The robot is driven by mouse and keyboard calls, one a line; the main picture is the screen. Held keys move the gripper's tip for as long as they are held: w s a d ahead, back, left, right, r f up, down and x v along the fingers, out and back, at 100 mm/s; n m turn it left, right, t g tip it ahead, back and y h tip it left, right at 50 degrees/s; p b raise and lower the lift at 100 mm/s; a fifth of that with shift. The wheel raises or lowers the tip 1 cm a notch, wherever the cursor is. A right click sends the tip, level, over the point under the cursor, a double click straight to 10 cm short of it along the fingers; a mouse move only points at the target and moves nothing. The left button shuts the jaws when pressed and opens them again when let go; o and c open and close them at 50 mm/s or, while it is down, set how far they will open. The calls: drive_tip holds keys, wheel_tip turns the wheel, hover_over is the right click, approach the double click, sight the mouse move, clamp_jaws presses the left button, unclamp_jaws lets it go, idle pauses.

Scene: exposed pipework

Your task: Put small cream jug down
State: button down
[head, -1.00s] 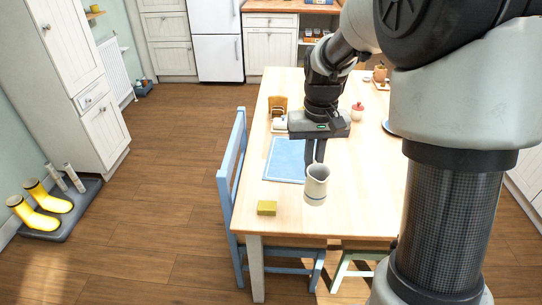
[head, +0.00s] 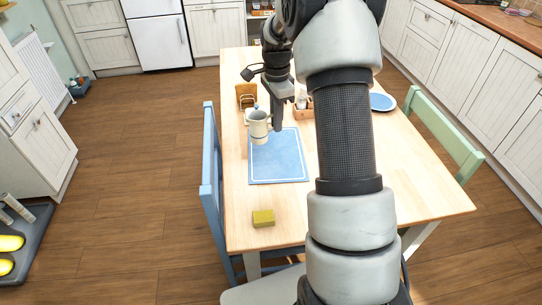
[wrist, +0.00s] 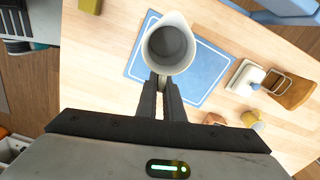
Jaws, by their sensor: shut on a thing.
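The small cream jug (head: 259,129) is upright in my gripper (head: 274,122). In the head view it appears over the far left part of the blue placemat (head: 280,168). In the wrist view I look down into the jug (wrist: 168,47), which looks empty. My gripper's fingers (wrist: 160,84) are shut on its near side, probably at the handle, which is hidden. The jug covers part of the placemat (wrist: 208,84) there. It seems held above the table, but its base is hidden in the wrist view and the height is hard to tell.
A yellow block (head: 263,218) lies near the table's front edge. A wooden rack (head: 246,94) and a wooden caddy (head: 303,111) stand behind the mat. A white butter dish (wrist: 246,78) is beside the rack. A blue chair (head: 210,180) stands at the left edge. The table's front is mostly clear.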

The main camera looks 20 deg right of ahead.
drive_tip(key=d+f+m, duration=0.1)
drive_tip(key=f+m, duration=0.1)
drive_tip(key=f, duration=0.2)
drive_tip(key=w+d+f+m+b, duration=0.1)
drive_tip(key=d+f+m, duration=0.1)
drive_tip(key=f, duration=0.3)
drive_tip(key=w+d+f+m, duration=0.1)
drive_tip(key=d+f+m, duration=0.1)
drive_tip(key=f, duration=0.2)
drive_tip(key=shift+d+f+m, duration=0.15)
drive_tip(key=shift+f+m, duration=0.05)
drive_tip(key=shift+m, duration=0.2)
drive_tip(key=shift+f+b, duration=0.2)
drive_tip(key=shift+b, duration=0.1)
drive_tip(key=c, duration=1.9)
unclamp_jaws()
